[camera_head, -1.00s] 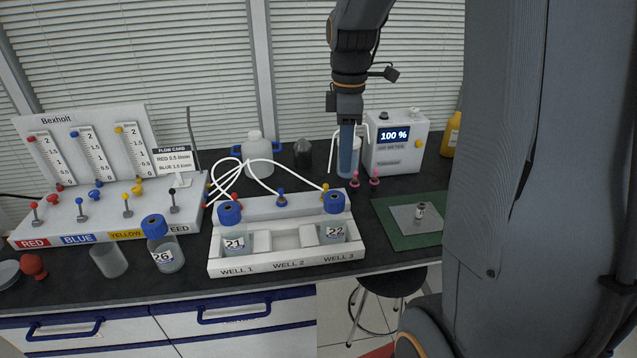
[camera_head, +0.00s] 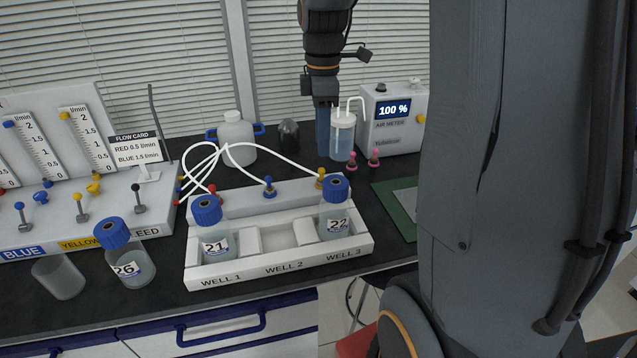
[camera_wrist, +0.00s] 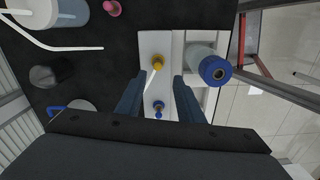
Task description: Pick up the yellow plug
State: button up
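The yellow plug (camera_head: 320,178) sits on the back ledge of the white well rack (camera_head: 264,282), behind bottle 22 (camera_head: 336,212), at the end of a white tube. In the wrist view the yellow plug (camera_wrist: 157,63) lies beyond and between my fingertips, with the blue plug (camera_wrist: 158,108) nearer. My gripper (camera_wrist: 158,90) is open and empty. In the head view my gripper (camera_head: 323,135) hangs pointing down, above and apart from the yellow plug, its fingers seen nearly edge-on.
Bottle 21 (camera_head: 211,235) stands in well 1; well 2 is empty. White tubes (camera_head: 215,152) arch over the rack's left side. Behind stand a white jug (camera_head: 236,140), a dark bottle (camera_head: 289,138) and the air meter (camera_head: 394,122). Bottle 26 (camera_head: 128,258) and a cup (camera_head: 58,277) stand left.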

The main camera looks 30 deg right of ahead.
aim_at(322, 176)
jog(key=shift+w+f+b, duration=0.25)
jog(key=shift+f+b, duration=0.1)
jog(key=shift+f, duration=0.45)
jog(key=shift+f+p, duration=1.15)
jog(key=shift+f, duration=2.55)
grip_shut()
